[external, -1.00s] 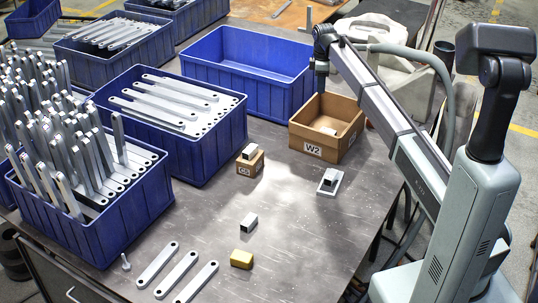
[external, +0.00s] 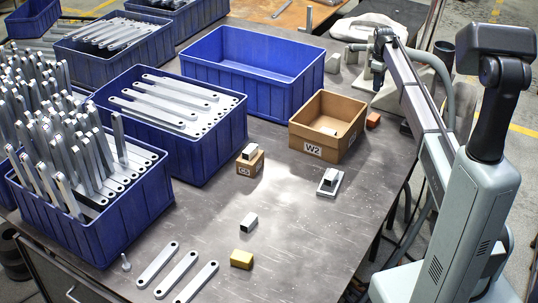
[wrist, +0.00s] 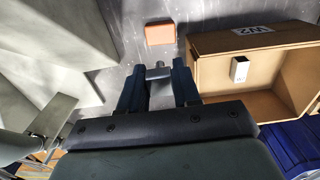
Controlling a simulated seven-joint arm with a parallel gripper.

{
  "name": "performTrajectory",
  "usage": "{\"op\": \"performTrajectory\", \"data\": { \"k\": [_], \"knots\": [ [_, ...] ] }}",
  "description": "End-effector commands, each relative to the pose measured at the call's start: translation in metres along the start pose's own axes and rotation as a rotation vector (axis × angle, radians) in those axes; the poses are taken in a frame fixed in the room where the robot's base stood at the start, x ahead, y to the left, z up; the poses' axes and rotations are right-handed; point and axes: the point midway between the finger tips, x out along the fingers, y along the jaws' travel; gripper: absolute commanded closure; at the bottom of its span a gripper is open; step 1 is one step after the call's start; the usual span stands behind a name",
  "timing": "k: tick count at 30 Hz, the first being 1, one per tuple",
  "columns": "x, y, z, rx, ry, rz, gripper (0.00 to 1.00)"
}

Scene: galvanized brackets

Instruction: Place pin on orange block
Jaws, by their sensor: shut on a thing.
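The orange block (external: 373,120) lies on the metal table just right of the open brown box W2; in the wrist view the orange block (wrist: 160,33) is ahead of my fingertips. My gripper (external: 378,80) is above the table's far right part, behind the orange block in the picture. In the wrist view my gripper (wrist: 158,80) is shut on a small grey metal pin (wrist: 158,71), whose end shows between the dark fingers. The pin appears apart from the block. Most of it is hidden by the fingers, and it is too small to make out in the external view.
The box W2 (external: 306,144) stands beside the block, with a small metal piece inside. A blue bin (external: 244,85) stands left of it. Two small grey blocks (external: 351,54) lie at the back. The table (external: 300,235) is clear towards the front right.

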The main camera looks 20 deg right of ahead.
Motion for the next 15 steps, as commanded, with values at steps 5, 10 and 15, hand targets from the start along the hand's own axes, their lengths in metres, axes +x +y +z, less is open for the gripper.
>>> {"op": "performTrajectory", "data": {
  "k": [5, 10, 15],
  "knots": [
    [0.015, 0.000, 0.000, -0.001, 0.000, 0.001, 1.00],
    [0.033, -0.001, 0.000, -0.002, -0.001, -0.001, 1.00],
    [0.061, -0.001, 0.000, -0.002, -0.001, -0.001, 1.00]
  ]
}}
